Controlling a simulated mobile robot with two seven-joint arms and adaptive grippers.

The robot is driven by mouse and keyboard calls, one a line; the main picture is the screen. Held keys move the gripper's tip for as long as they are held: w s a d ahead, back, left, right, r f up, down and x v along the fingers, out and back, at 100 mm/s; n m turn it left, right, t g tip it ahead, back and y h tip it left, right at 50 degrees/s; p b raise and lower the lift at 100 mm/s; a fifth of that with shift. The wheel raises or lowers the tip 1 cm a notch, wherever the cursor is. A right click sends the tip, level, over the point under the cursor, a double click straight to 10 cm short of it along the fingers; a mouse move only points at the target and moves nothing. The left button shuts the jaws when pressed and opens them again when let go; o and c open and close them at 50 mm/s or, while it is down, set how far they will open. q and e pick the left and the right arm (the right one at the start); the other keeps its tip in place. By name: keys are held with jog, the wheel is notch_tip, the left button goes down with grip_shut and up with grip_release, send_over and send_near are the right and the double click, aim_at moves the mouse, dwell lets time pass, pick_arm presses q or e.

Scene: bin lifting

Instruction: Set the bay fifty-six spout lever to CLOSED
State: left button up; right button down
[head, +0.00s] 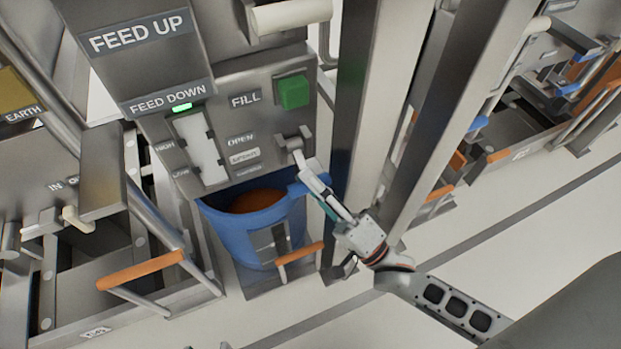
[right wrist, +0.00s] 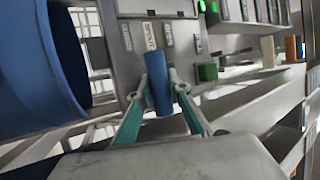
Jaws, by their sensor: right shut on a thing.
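The spout lever's blue grip (right wrist: 158,85) stands between my right gripper's fingers in the right wrist view. My right gripper (head: 314,180) is shut on it, below the grey lever mount (head: 293,145) on the bay's panel. In the head view a blue bar (head: 298,188) lies by the fingertips, level with the bin's rim. Labels stand left of the mount; the top one reads OPEN (head: 240,140), the lower ones are too small to read surely. I cannot tell which label the lever lines up with. My left gripper is out of view.
A blue bin (head: 225,225) with brown-orange contents stands under the panel. A green FILL button (head: 293,92) is above the lever. A grey post (head: 358,110) rises close to the right. An orange-handled bar (head: 300,253) is below; the pale floor (head: 480,235) at right is clear.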

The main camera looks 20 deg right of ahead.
jog(key=shift+w+f, duration=0.15)
jog(key=shift+f, duration=0.6)
jog(key=c, duration=1.6)
grip_release()
jog(key=shift+f, duration=0.15)
jog(key=shift+r, duration=0.25)
jog(key=v, duration=1.2)
jog(key=shift+r, duration=0.1)
